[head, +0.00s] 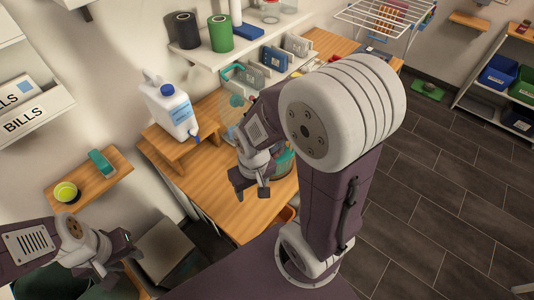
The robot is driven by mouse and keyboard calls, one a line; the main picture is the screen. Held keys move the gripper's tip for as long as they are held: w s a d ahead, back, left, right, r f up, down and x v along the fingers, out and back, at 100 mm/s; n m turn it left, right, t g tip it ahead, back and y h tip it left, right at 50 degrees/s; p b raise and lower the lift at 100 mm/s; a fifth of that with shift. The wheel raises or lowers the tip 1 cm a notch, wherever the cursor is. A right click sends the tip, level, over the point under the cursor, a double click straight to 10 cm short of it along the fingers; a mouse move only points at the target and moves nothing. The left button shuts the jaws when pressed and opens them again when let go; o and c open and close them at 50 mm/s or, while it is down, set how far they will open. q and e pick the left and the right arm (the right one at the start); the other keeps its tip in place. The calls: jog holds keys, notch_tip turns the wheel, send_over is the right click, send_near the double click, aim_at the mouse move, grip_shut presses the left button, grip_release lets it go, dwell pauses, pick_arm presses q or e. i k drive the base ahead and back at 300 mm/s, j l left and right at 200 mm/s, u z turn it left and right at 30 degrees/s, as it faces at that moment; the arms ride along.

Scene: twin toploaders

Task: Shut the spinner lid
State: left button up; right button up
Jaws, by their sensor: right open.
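A grey-beige flat panel (166,248) shows at the lower left, beside my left gripper (122,268). It may be the spinner lid, but I cannot tell for sure, nor how far open it is. My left gripper and wrist cover part of this area, and its fingers are too unclear to tell open from shut. My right gripper (251,191) is open, pointing down above the wooden table, well to the right of the panel. My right arm hides much of the middle of the view.
The wooden table (222,205) holds a small stand (168,150) with a white jug (172,108). A wall shelf (95,185) carries a yellow-green cup (66,192) and a teal item (101,163). A drying rack (385,22) stands at the back. Dark floor (450,200) is clear at right.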

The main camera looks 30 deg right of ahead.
aim_at(231, 68)
jog(key=z, duration=1.2)
